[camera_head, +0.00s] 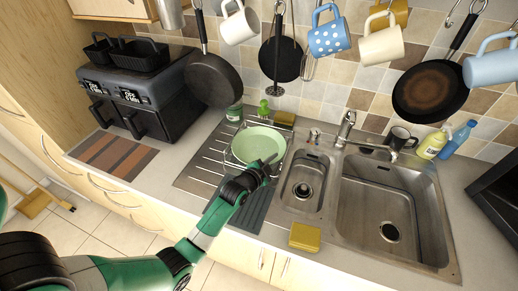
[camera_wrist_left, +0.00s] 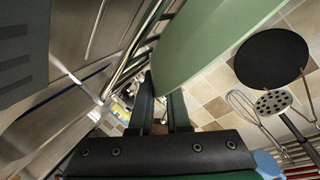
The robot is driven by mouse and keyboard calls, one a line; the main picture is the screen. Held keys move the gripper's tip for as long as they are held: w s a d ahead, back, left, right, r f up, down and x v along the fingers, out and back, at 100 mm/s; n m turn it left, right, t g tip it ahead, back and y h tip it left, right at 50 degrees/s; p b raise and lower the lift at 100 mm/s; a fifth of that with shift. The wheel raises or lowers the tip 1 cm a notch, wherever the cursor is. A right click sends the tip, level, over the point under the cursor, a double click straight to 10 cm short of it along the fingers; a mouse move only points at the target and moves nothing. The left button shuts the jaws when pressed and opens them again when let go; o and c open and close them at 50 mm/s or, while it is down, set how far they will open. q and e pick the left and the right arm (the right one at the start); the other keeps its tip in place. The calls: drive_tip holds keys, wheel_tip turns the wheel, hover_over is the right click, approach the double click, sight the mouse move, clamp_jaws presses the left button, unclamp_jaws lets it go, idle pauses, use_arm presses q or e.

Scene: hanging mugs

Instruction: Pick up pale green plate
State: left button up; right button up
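The pale green plate (camera_head: 258,143) stands tilted at the left of the sink unit, over the ribbed drainer. My left gripper (camera_head: 267,165) is at its lower front edge in the head view. In the left wrist view the plate (camera_wrist_left: 210,42) fills the upper middle, and its rim comes down to the tips of the left gripper's fingers (camera_wrist_left: 161,105). A gap shows between these fingers, so the gripper looks open. I cannot tell whether the rim is between the fingertips or just beyond them. My right gripper is in neither view.
A wire rack (camera_wrist_left: 140,50) is close beside the fingers. A green bottle (camera_head: 264,109) and a green can (camera_head: 234,112) stand behind the plate. The double sink (camera_head: 390,205) is to the right, with a yellow sponge (camera_head: 304,236) at its front. Pans and mugs hang above.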

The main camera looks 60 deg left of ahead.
use_arm(q)
clamp_jaws()
drive_tip(key=shift+r, duration=0.1)
idle(1.2)
drive_tip(key=shift+r, duration=0.4)
drive_tip(key=r, duration=0.3)
drive_tip(key=shift+s+d, duration=0.2)
drive_tip(key=s+d+r+p, duration=0.5)
drive_tip(key=s+d+r, duration=0.4)
drive_tip(key=shift+s+d, duration=0.15)
drive_tip(key=shift+s, duration=0.25)
